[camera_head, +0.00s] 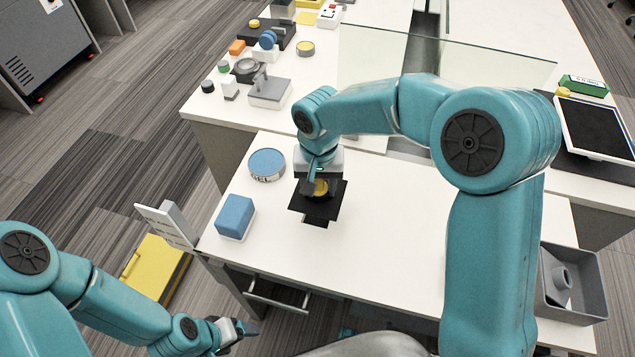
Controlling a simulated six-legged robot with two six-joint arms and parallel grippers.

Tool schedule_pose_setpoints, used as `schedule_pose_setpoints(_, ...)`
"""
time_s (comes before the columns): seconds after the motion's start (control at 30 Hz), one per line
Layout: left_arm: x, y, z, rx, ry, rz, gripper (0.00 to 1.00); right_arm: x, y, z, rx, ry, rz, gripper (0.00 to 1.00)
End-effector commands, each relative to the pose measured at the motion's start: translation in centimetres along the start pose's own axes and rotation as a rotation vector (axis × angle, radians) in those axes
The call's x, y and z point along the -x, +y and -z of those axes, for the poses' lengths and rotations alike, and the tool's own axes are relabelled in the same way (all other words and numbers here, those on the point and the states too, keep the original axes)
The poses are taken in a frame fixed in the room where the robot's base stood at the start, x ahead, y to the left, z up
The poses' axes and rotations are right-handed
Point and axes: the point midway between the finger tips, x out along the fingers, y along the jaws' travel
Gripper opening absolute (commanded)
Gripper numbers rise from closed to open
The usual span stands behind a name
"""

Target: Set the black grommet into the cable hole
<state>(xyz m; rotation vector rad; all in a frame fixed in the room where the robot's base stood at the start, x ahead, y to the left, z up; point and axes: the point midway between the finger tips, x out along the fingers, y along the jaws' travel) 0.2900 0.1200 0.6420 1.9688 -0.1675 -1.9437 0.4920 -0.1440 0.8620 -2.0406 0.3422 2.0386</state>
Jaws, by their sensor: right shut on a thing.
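My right gripper (318,188) points down over the near white desk (400,225) and is shut on a black, square, plate-like piece with a yellow round part, which I take for the black grommet (326,207). A smaller dark patch (316,222) shows just below its near edge. It may be the cable hole or part of the piece; I cannot tell which. Whether the grommet touches the desk is also unclear. My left gripper (245,330) is low at the bottom, off the desk's front edge, and its fingers are too small to read.
A blue round tin (267,164) and a blue block (235,216) are left of the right gripper. A glass screen (440,62) stands behind. A grey bin (572,285) is at right. A yellow case (155,267) lies on the floor. The desk's middle front is clear.

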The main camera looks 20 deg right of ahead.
Motion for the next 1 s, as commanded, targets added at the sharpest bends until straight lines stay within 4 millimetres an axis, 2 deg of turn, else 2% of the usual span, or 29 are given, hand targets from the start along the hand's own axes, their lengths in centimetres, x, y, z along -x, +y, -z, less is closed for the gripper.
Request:
schedule_pose_setpoints(0.3,-2.7,-1.0,0.1,0.0,0.0,0.0,0.78,-3.5,-0.2,0.1,0.003,0.001,0.0,0.18)
schedule_pose_setpoints(0.5,-3.9,-1.4,0.1,0.0,0.0,0.0,0.78,-5.1,-0.2,0.1,0.003,0.0,-0.001,0.18)
schedule_pose_setpoints(1.0,-4.0,-1.4,0.1,0.0,0.0,0.0,0.78,-5.3,-0.2,0.1,0.003,0.0,0.0,0.18)
